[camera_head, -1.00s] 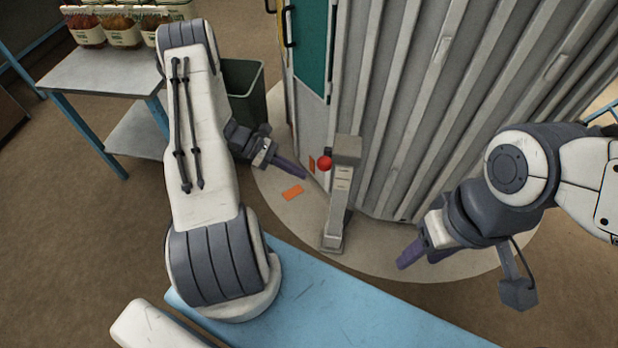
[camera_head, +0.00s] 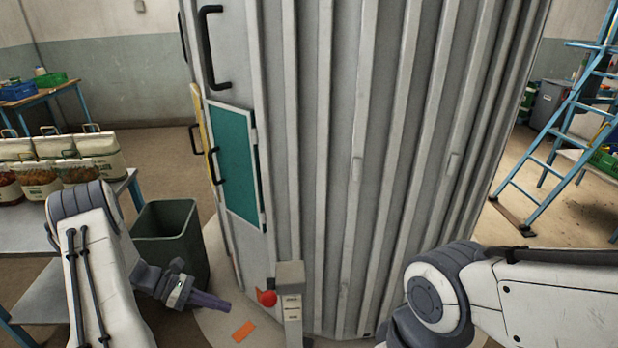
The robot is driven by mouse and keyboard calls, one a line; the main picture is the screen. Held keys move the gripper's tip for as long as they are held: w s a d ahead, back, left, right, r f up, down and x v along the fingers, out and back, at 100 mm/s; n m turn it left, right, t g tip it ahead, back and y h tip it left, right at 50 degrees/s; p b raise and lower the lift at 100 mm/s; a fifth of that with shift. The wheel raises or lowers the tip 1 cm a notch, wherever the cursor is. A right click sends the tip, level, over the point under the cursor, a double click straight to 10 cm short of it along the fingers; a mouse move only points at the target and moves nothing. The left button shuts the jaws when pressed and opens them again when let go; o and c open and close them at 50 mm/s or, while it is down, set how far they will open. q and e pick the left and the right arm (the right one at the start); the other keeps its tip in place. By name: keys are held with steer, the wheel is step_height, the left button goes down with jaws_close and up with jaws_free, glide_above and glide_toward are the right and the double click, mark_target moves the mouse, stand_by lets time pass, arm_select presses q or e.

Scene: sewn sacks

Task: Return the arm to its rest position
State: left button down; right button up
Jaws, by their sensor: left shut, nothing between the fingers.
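My left arm comes in at the lower left, bent at the elbow. My left gripper (camera_head: 210,302) is shut with nothing in it. It hangs in front of the dark bin, left of the post with the red knob, and touches neither as far as I can see. My right arm (camera_head: 500,298) comes in at the lower right; its gripper is below the picture's edge and hidden.
A tall ribbed grey metal cabinet (camera_head: 380,130) with a green panel (camera_head: 233,160) stands ahead. A post (camera_head: 290,300) with a red knob (camera_head: 266,298) is before it. A dark bin (camera_head: 168,238), a table (camera_head: 20,235) with sacks (camera_head: 100,150) are left; a blue ladder (camera_head: 570,100) is right.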

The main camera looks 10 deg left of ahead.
arm_select(q)
steer(key=s+d+r+m+g+y, duration=0.2)
steer(key=d+r+m+g+y, duration=0.1)
steer(key=d+r+m, duration=0.55)
steer(key=s+d+r+m+g+y, duration=0.1)
steer(key=d+r+m+g+y, duration=0.35)
steer(key=d, duration=0.65)
steer(key=s+d+r+m+t+y, duration=0.1)
steer(key=s+d+r+m, duration=0.3)
steer(key=s+m, duration=0.4)
steer(key=s+d+r+m+t+y, duration=0.2)
steer(key=s+d+r+m+t, duration=0.2)
steer(key=s+m, duration=0.4)
steer(key=shift+s+d+r+m+p, duration=0.3)
steer(key=shift+r+m+p, duration=0.15)
steer(key=shift+m, duration=0.15)
steer(key=shift+y, duration=0.25)
